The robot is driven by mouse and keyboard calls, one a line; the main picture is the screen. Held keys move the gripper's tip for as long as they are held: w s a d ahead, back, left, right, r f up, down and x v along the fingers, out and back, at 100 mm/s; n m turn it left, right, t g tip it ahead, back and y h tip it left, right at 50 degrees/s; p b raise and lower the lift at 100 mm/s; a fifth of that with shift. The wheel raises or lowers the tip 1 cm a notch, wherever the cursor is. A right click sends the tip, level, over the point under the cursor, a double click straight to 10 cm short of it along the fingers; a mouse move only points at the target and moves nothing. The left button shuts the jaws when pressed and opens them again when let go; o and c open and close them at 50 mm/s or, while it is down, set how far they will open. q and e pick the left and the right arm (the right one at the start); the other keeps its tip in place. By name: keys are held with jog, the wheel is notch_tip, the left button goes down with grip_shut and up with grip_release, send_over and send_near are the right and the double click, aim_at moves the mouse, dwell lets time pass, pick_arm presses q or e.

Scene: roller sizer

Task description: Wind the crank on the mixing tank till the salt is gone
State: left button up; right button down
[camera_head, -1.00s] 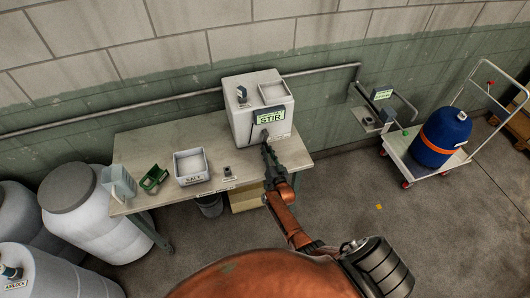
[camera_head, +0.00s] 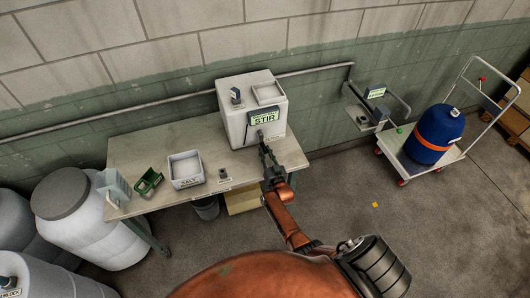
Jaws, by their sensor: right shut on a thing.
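The mixing tank (camera_head: 238,122) is a white box at the back right of the table, against the wall. A green display (camera_head: 263,117) on its front reads "STIR". The crank is on the tank's front below the display, mostly hidden by my right gripper (camera_head: 264,141). My right gripper is shut on the crank, its arm coming up from the bottom. An open hopper (camera_head: 268,92) is on the tank's top. A white bin labelled SALT (camera_head: 186,183) stands on the table, with white salt (camera_head: 185,166) inside. The tank's inside is not visible. My left gripper is out of view.
The table (camera_head: 155,142) also holds a green scoop (camera_head: 149,181), a clear jug (camera_head: 112,184) and a small dark block (camera_head: 223,175). White barrels (camera_head: 95,225) stand at left. A trolley (camera_head: 455,154) with a blue drum (camera_head: 435,136) stands at right.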

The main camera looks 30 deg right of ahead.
jog(key=c, duration=1.8)
grip_release()
jog(key=shift+o, duration=0.2)
jog(key=shift+s, duration=0.15)
jog(key=shift+s+a+f, duration=0.1)
jog(key=shift+s, duration=0.25)
jog(key=v, duration=1.1)
jog(key=shift+a, duration=0.1)
